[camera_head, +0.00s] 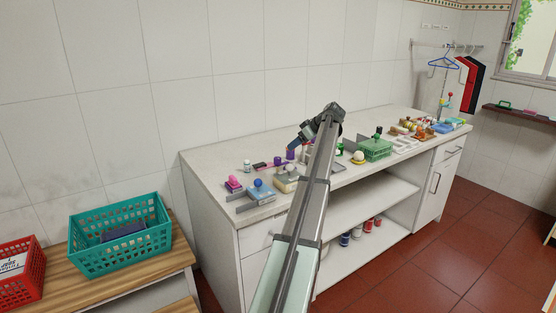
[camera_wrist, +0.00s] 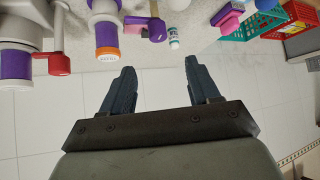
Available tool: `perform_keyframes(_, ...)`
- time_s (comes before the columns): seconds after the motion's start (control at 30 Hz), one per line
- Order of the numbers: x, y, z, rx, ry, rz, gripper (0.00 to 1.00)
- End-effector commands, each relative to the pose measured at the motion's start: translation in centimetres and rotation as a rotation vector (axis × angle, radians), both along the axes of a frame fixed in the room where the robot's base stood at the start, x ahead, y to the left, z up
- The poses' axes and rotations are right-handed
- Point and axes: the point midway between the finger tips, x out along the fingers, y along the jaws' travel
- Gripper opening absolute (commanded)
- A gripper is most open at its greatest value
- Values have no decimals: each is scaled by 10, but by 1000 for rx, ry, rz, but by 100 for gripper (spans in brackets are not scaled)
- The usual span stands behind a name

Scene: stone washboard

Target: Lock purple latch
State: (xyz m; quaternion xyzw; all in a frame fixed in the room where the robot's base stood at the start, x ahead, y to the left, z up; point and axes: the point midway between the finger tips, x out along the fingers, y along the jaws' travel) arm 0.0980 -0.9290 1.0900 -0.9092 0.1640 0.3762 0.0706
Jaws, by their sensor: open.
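A purple round knob on a flat mauve bar (camera_wrist: 157,30) shows at the top of the wrist view and looks like the purple latch; whether it is locked I cannot tell. In the head view small purple parts (camera_head: 290,155) stand on the counter just left of my arm. My gripper (camera_wrist: 158,68) is open and empty, its two dark fingers apart, with the knob beyond the fingertips and not touched. In the head view my gripper (camera_head: 299,139) is above the back of the counter, partly hidden by my arm.
White-and-purple cylinders (camera_wrist: 106,36) and a red lever (camera_wrist: 59,64) stand beside the knob. A small bottle (camera_wrist: 174,38) is on its other side. The tiled wall is close behind.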

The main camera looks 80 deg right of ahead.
Motion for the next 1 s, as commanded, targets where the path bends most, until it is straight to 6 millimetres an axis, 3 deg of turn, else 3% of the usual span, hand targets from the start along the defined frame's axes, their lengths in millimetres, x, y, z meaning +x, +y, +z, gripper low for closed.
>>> perform_keyframes(0.17,1,-3,-5,-6,2,1,61)
perform_keyframes(0.8,70,-29,-79,-3,2,1,61)
perform_keyframes(1.0,82,-34,-91,-4,1,-1,61)
